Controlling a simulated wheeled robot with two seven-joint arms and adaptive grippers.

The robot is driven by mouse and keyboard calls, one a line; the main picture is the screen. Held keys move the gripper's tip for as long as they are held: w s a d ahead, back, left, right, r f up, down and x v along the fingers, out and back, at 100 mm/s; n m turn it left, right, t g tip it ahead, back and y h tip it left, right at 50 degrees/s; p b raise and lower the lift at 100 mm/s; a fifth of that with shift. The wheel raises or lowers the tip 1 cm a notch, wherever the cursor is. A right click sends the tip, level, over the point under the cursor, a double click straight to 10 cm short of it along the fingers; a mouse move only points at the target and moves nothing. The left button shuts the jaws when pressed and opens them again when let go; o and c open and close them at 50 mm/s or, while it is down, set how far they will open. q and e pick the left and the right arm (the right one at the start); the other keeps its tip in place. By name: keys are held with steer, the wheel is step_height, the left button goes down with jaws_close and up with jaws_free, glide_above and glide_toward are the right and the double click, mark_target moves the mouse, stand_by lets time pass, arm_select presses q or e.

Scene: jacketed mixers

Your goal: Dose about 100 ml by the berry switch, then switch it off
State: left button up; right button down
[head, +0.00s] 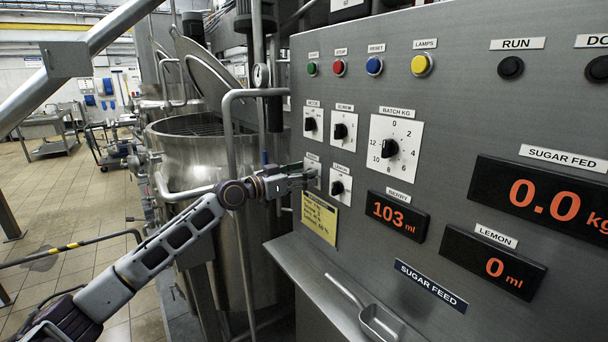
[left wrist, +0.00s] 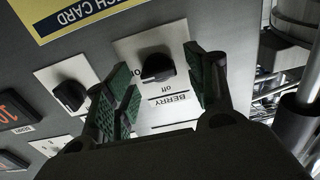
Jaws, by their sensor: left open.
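The berry switch, a black knob (left wrist: 157,68) on a white plate, shows in the left wrist view with "BERRY" and "off" lettered beside it. I cannot tell for sure which way its pointer is set. My left gripper (left wrist: 161,84) is open, with green-padded fingers on either side of the knob; contact is not clear. In the head view my left gripper (head: 302,180) is at the panel and hides most of this switch. The berry display (head: 397,216) reads 103 ml in orange digits. My right gripper is not in view.
The lemon switch (head: 338,187) is close beside the gripper, and the yellow batch card (head: 320,217) is just below. The lemon display (head: 494,262) reads 0 ml. A metal scoop (head: 380,322) lies on the ledge. A steel mixer vessel (head: 200,160) stands behind my left arm.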

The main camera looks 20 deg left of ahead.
arm_select(q)
steer(key=shift+w+d, duration=0.1)
steer(key=shift+w, duration=0.1)
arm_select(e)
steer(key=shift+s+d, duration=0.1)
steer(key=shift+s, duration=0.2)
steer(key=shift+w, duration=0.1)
arm_select(q)
steer(key=c, duration=1)
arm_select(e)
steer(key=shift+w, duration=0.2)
